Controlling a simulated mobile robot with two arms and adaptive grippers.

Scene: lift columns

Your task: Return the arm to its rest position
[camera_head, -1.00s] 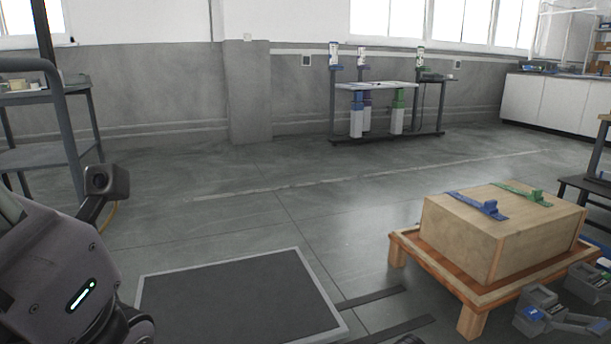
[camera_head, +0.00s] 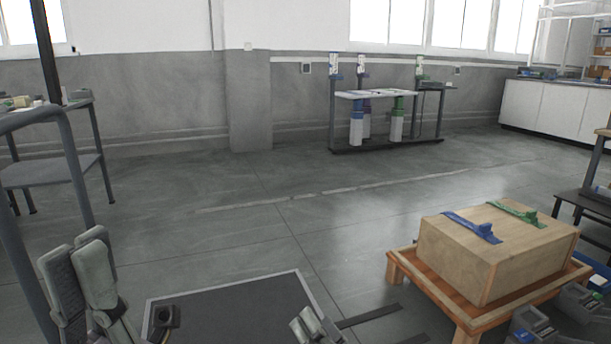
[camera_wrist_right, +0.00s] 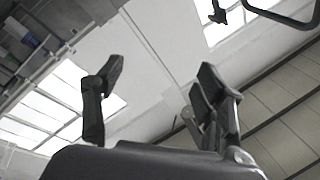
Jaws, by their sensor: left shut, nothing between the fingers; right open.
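My left gripper (camera_head: 82,278) is at the lower left of the head view, its two grey finger pads close together and pointing up, with nothing held. My right gripper (camera_head: 316,326) is at the bottom middle of the head view, partly cut off by the lower edge. In the right wrist view its two dark fingers (camera_wrist_right: 160,78) stand well apart and empty, with windows and pale wall or ceiling behind them. Neither gripper visibly touches anything.
A wooden box (camera_head: 492,262) with a blue and a green fitting stands on a low wooden table (camera_head: 470,318) at right. A grey metal cart (camera_head: 55,172) stands at left. The middle floor is clear.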

